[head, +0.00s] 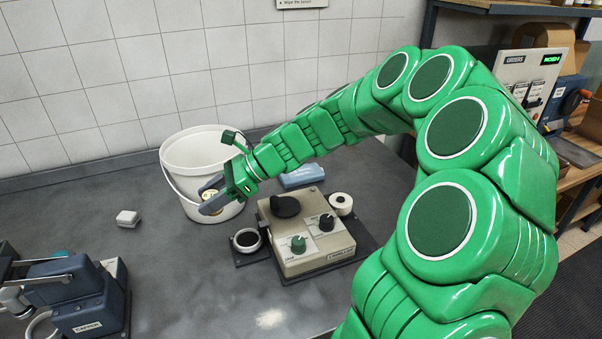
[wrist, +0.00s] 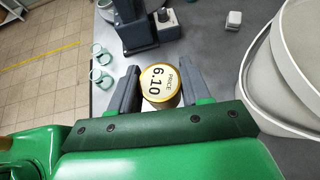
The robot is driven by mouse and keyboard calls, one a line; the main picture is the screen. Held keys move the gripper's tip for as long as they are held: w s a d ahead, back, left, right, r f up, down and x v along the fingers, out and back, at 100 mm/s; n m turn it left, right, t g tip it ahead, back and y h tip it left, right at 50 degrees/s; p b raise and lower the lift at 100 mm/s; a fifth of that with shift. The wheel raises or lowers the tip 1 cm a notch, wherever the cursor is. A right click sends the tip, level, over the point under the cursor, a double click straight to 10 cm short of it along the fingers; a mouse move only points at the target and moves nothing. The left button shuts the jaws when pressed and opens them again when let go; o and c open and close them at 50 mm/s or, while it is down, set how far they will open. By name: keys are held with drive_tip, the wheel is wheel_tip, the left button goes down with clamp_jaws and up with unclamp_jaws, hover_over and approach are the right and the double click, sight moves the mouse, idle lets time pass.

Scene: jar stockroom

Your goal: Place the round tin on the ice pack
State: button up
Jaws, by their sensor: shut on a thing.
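The ice pack appears to be the flat blue block (head: 303,176) lying on the bench behind the beige control box, to the right of my gripper. Nothing is seen on top of it.
The white bucket (head: 190,150) stands directly behind my gripper. The beige control box (head: 305,235), with knobs, stands between the bench front and the blue block. A white roll (head: 341,204) is beside it. A small white block (head: 128,217) and a dark machine (head: 75,290) are left.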

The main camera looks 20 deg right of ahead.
drive_tip(key=w+d+m+t+h, duration=0.25)
drive_tip(key=w+d, duration=0.35)
drive_tip(key=d, duration=0.4)
drive_tip(key=w+d+m+t+h, duration=0.1)
drive_tip(key=w+d+m+t, duration=0.3)
drive_tip(key=d, duration=0.6)
drive_tip(key=w+d+m+t+h, duration=0.1)
drive_tip(key=w+d+m+t, duration=0.15)
drive_tip(key=w+d, duration=0.6)
hover_over(301, 172)
drive_tip(key=s, duration=0.1)
drive_tip(key=shift+g, duration=0.3)
drive_tip(key=f, duration=1.3)
drive_tip(key=shift+s+a, duration=0.2)
drive_tip(key=shift+w+d+f, duration=0.2)
drive_tip(key=shift+w+f, duration=0.55)
drive_tip(key=shift+f, duration=1.7)
drive_tip(key=shift+f, duration=0.15)
drive_tip(key=o, duration=1.1)
drive_tip(key=shift+c, duration=0.2)
